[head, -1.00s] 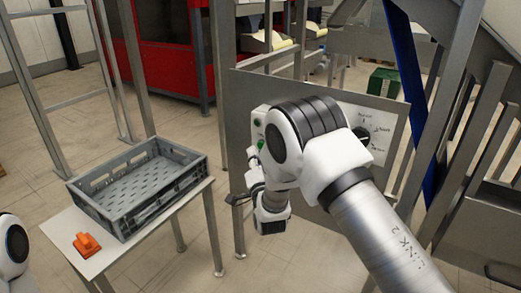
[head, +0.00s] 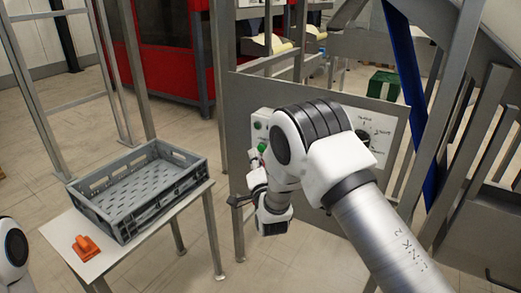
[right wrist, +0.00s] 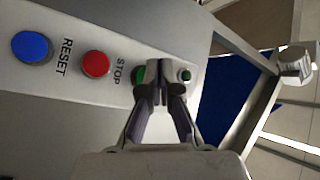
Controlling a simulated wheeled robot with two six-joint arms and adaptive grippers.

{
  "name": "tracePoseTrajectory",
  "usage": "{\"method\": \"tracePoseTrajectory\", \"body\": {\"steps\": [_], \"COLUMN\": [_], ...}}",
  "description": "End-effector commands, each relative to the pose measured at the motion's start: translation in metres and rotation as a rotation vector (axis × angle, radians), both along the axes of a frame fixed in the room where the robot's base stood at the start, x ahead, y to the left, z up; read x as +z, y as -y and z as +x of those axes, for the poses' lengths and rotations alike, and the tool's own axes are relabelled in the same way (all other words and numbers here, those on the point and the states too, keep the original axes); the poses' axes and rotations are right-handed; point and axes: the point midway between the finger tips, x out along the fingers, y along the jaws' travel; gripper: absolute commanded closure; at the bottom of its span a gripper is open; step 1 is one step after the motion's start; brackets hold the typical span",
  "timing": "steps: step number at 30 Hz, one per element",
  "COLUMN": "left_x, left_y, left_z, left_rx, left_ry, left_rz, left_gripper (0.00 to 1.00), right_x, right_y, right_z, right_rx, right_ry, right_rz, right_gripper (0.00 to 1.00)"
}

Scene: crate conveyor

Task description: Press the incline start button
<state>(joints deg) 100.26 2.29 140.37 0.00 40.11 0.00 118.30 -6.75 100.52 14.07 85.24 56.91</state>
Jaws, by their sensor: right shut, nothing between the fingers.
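A grey control panel (right wrist: 60,100) carries a blue button (right wrist: 32,46) by the word RESET, a red button (right wrist: 95,64) by the word STOP, and a green button (right wrist: 139,75). The green button is partly hidden behind my right gripper (right wrist: 161,90), which is shut and empty, its tips over the button's right side. I cannot tell whether they touch. A small green round part (right wrist: 186,75) sits right of the tips. In the head view the right gripper (head: 253,158) is small, just below a green button (head: 262,147). My left gripper is not in view.
A grey crate (head: 117,238) stands on a white table (head: 125,253) at the left, with an orange object (head: 85,247) beside it. A panel with a dial (head: 385,125) is right of my right arm. Metal posts and a blue beam (head: 402,50) stand around.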

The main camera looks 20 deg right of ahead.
Motion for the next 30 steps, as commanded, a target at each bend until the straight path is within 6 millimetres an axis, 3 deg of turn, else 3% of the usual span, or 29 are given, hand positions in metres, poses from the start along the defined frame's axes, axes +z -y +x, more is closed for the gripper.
{"method": "tracePoseTrajectory", "body": {"steps": [30], "left_x": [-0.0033], "left_y": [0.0], "left_z": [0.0], "left_rx": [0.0], "left_ry": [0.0], "left_rz": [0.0], "left_gripper": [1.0], "right_x": [0.0005], "right_y": [0.0068], "right_z": [0.0051], "right_rx": [0.0], "right_ry": [0.0], "right_rz": [0.0], "right_gripper": [1.0]}}
